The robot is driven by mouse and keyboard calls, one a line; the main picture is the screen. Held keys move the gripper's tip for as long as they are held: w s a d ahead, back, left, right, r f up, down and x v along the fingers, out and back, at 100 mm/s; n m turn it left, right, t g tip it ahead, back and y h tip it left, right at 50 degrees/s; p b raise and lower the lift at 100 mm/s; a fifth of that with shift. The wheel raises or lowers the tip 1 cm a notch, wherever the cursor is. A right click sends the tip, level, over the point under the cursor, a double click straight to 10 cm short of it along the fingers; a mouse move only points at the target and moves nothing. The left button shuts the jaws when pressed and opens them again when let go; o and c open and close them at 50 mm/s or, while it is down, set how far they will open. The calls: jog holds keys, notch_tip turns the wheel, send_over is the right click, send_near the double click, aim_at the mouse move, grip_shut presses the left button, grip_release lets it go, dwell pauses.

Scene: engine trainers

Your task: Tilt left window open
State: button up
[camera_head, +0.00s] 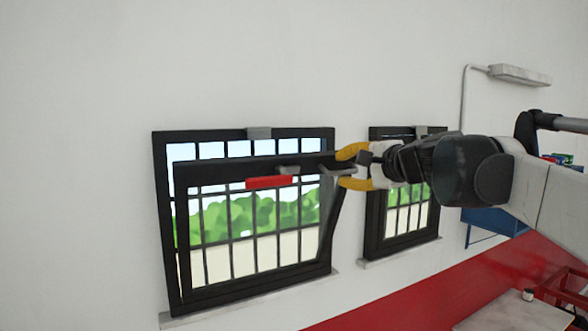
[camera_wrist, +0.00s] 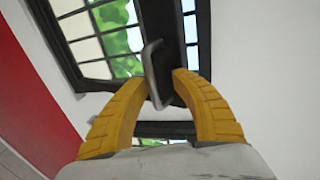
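The left window (camera_head: 160,220) has a dark frame, with its barred inner sash (camera_head: 225,168) tilted inward at the top, away from the frame. A red handle (camera_head: 268,182) sits on the sash's top bar. A grey metal piece (camera_head: 335,171) sticks out near the bar's right end. My gripper (camera_head: 342,169) is open at that end, its yellow fingers apart above and below. In the wrist view, my gripper (camera_wrist: 165,85) has a grey bracket (camera_wrist: 155,75) between or just in front of its fingertips; contact is unclear.
A second barred window (camera_head: 375,205) on the right is partly hidden behind my arm. A wall lamp (camera_head: 520,75) is at upper right. A red wall band (camera_head: 430,290) and a table (camera_head: 510,315) are at lower right. The wall at left is clear.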

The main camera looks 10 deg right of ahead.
jog(key=shift+w+a+f, duration=0.1)
jog(key=shift+w, duration=0.1)
jog(key=shift+s, duration=0.1)
jog(key=v, duration=1.2)
